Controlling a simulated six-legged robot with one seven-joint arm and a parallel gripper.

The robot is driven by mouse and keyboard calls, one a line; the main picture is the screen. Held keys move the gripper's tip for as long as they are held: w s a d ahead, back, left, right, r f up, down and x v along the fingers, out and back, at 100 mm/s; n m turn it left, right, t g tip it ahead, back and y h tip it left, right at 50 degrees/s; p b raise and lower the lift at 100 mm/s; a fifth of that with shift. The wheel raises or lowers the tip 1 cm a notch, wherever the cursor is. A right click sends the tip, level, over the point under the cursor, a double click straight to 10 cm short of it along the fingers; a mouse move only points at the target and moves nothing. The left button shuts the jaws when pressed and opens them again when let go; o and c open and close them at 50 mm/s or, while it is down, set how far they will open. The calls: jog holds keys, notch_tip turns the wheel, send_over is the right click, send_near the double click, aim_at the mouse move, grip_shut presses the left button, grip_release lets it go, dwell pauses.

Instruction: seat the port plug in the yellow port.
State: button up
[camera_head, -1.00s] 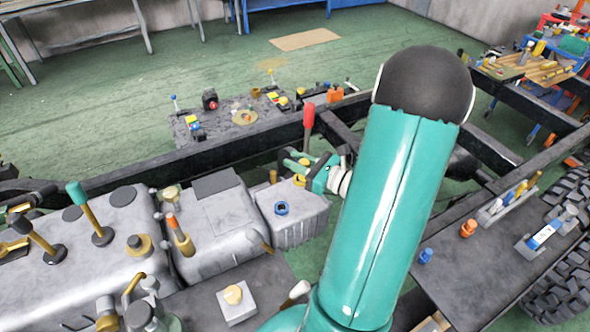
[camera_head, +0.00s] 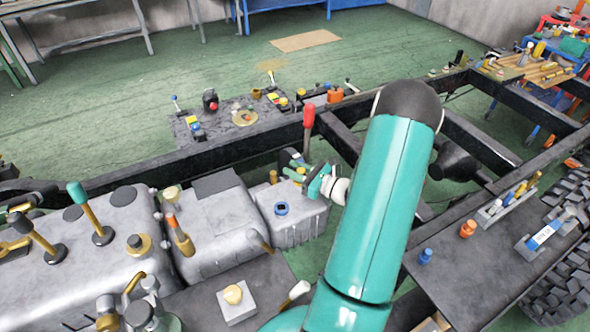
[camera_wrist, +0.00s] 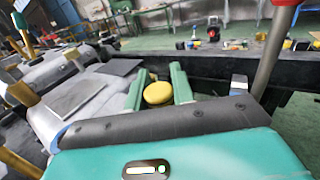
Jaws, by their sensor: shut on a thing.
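My gripper (camera_head: 298,170) is above the far right corner of the grey ribbed box (camera_head: 298,222), which carries the ports. In the wrist view its two green fingers (camera_wrist: 160,84) are on either side of a round yellow-topped port plug (camera_wrist: 158,93), and are shut on it. I cannot tell whether the plug touches the box.
A blue port (camera_head: 281,208) is open on the box top, left of my gripper. A yellow stub (camera_head: 273,177) stands at the far edge. A red-handled lever (camera_head: 308,116) rises close behind my gripper. A black chassis rail (camera_head: 230,147) runs behind the box.

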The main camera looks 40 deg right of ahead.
jog(key=shift+f, duration=0.1)
jog(key=o, duration=1)
